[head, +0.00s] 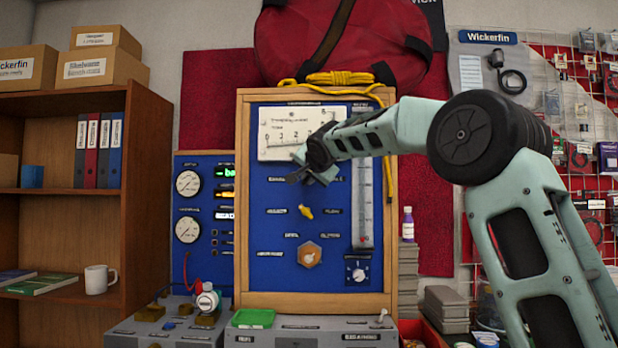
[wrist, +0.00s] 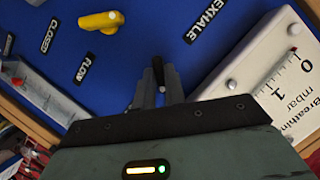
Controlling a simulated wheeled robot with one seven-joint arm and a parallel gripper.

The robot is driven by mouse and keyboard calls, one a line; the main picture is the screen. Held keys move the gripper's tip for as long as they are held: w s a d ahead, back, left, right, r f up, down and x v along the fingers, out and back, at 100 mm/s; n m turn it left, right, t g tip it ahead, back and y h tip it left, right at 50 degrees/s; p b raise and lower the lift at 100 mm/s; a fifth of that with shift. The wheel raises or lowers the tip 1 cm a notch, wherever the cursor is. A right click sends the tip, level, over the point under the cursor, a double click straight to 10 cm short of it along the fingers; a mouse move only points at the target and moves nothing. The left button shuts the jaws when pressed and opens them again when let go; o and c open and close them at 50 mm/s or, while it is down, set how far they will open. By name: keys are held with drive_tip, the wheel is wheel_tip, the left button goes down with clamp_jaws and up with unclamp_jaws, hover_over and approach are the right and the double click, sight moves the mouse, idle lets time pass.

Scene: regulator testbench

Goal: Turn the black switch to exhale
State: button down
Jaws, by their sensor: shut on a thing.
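The black switch (wrist: 157,63) shows in the wrist view as a small dark lever on the blue panel (wrist: 140,50). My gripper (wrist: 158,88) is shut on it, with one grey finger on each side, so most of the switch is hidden. The EXHALE label (wrist: 206,20) lies up and to the right of the switch in that view. In the head view my gripper (head: 297,177) is at the blue panel (head: 275,228), just below the white gauge, and the switch cannot be made out there.
The white gauge (head: 292,136) is close above my gripper. A clear vertical tube (head: 362,210) stands to the right. A wooden frame (head: 243,200) edges the panel.

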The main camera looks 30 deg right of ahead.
drive_tip(key=n, duration=0.1)
drive_tip(key=n+g+h, duration=0.1)
drive_tip(key=n, duration=0.1)
drive_tip(key=shift+w+a+r+g+p, duration=0.1)
drive_tip(key=shift+a+g+p, duration=0.1)
drive_tip(key=shift+g+p, duration=0.15)
drive_tip(key=n+g+h, duration=0.1)
drive_tip(key=n+h, duration=0.1)
drive_tip(key=n, duration=0.1)
drive_tip(key=shift+a+p, duration=0.1)
drive_tip(key=shift+p, duration=0.2)
drive_tip(key=n, duration=0.1)
drive_tip(key=n+g+h, duration=0.1)
drive_tip(key=shift+w+a+n+h, duration=0.1)
drive_tip(key=shift+w+n+h, duration=0.05)
drive_tip(key=shift+n+h, duration=0.15)
drive_tip(key=n+h, duration=0.2)
drive_tip(key=shift+n+g, duration=0.25)
drive_tip(key=shift+n, duration=0.15)
drive_tip(key=c, duration=1.5)
unclamp_jaws()
drive_tip(key=shift+o, duration=0.2)
